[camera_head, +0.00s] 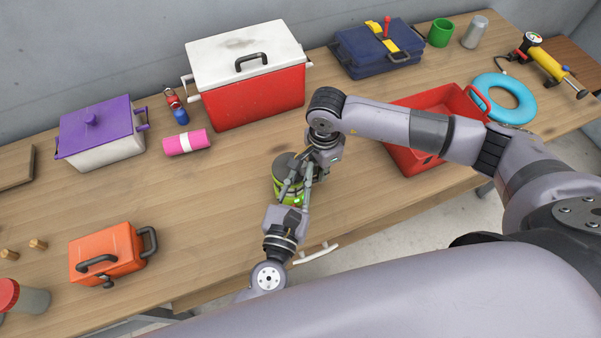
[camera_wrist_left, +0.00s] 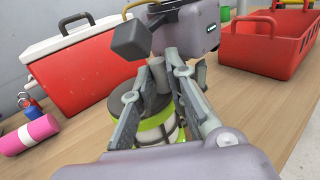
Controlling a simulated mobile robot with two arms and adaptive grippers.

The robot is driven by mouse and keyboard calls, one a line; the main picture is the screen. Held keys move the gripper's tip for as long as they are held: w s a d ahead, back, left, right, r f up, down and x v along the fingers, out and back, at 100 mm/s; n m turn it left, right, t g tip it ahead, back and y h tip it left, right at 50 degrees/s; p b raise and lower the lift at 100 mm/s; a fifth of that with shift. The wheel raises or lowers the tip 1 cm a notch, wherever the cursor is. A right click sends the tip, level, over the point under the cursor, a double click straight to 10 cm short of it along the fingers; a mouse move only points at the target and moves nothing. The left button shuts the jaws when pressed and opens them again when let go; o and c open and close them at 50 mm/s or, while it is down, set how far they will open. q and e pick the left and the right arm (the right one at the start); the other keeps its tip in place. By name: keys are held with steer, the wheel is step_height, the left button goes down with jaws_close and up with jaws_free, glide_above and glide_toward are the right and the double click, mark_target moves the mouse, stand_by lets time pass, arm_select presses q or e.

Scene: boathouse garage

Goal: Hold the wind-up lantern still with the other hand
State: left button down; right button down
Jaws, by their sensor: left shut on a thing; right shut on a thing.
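The wind-up lantern (camera_head: 287,167) stands upright on the bench, lime green with a dark grey top. In the left wrist view the lantern (camera_wrist_left: 157,128) shows between my left fingers, with pale sides and green bands. My left gripper (camera_head: 299,188) reaches it from the front and is shut on it; its fingers (camera_wrist_left: 160,82) lie on both sides of the lantern. My right gripper (camera_head: 312,172) comes down from above at the lantern's right side, close to my left fingers, and is shut on part of it. The exact part it grips is hidden.
A red and white cooler (camera_head: 255,95) stands behind, with a pink roll (camera_head: 175,144) and purple-lidded box (camera_head: 105,140) to its left. A red basket (camera_head: 415,160) is right, behind my right arm. An orange case (camera_head: 95,250) sits front left. Bare bench lies left of the lantern.

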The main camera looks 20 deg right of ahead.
arm_select(q)
steer(key=shift+w+d+n+t+y, duration=0.1)
steer(key=shift+d+n+t+y, duration=0.2)
steer(key=shift+n+t+y, duration=0.5)
steer(key=shift+w+d+n+t+y, duration=0.1)
steer(key=shift+d+n+t+y, duration=0.2)
steer(key=shift+n+y, duration=0.85)
steer(key=shift+a+m+y, duration=0.15)
steer(key=shift+m+y, duration=0.2)
steer(key=c, duration=1.6)
jaws_free()
steer(key=shift+o, duration=0.2)
steer(key=shift+s, duration=0.1)
steer(key=v, duration=0.7)
steer(key=shift+s, duration=0.4)
steer(key=shift+a, duration=0.15)
steer(key=shift+c, duration=0.2)
